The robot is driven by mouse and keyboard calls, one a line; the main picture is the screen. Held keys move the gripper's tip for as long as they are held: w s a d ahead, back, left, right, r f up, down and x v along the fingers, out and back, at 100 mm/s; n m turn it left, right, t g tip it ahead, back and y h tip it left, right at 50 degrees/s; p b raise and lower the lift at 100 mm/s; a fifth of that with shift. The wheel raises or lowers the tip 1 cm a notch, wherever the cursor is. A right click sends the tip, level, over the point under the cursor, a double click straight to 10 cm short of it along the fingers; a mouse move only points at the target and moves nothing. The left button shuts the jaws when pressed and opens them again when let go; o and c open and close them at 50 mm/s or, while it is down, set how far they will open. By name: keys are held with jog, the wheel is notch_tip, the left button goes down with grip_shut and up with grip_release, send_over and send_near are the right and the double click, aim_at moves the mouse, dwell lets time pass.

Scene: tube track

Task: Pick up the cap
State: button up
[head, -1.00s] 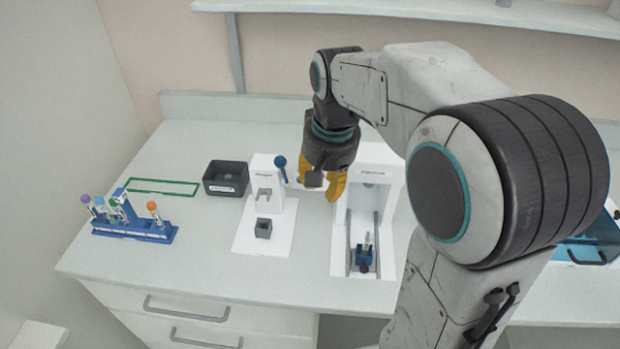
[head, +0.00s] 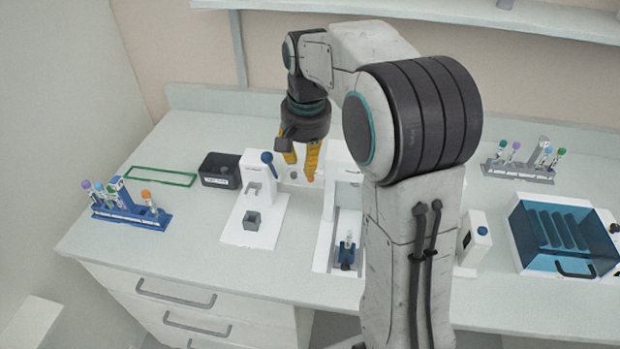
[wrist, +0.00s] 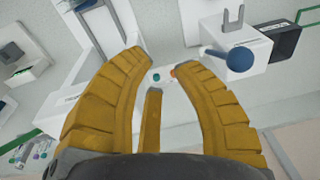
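My gripper (head: 299,176) has yellow fingers that are spread apart, and it hangs above the back of the bench between two white devices. No task cap can be singled out with certainty. In the wrist view a small teal round spot (wrist: 155,77) and a small orange spot (wrist: 173,71) show between and beyond the fingers, near a small white piece. An orange spot (head: 309,178) also shows at the right fingertip in the head view; contact cannot be told.
A white device with a blue-knobbed lever (head: 267,158) stands left of the gripper, with a dark bin (head: 220,170) beside it. A blue tube rack (head: 130,214) is at left. Another rack (head: 521,172) and a blue-lidded box (head: 560,235) are at right.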

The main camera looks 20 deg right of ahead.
jog(key=w+d+f+m, duration=0.3)
jog(key=w+d+f, duration=0.15)
jog(key=w, duration=0.35)
jog(key=m+g, duration=0.1)
jog(key=m, duration=0.2)
send_over(311, 178)
jog(key=f, duration=0.8)
jog(key=shift+w+a, duration=0.15)
jog(key=shift+a, duration=0.05)
jog(key=shift+w+d+f, duration=0.15)
jog(key=shift+d+f, duration=0.1)
jog(key=shift+f, duration=0.6)
jog(key=shift+f+p, duration=0.7)
jog(key=shift+f, duration=2.6)
jog(key=c, duration=0.3)
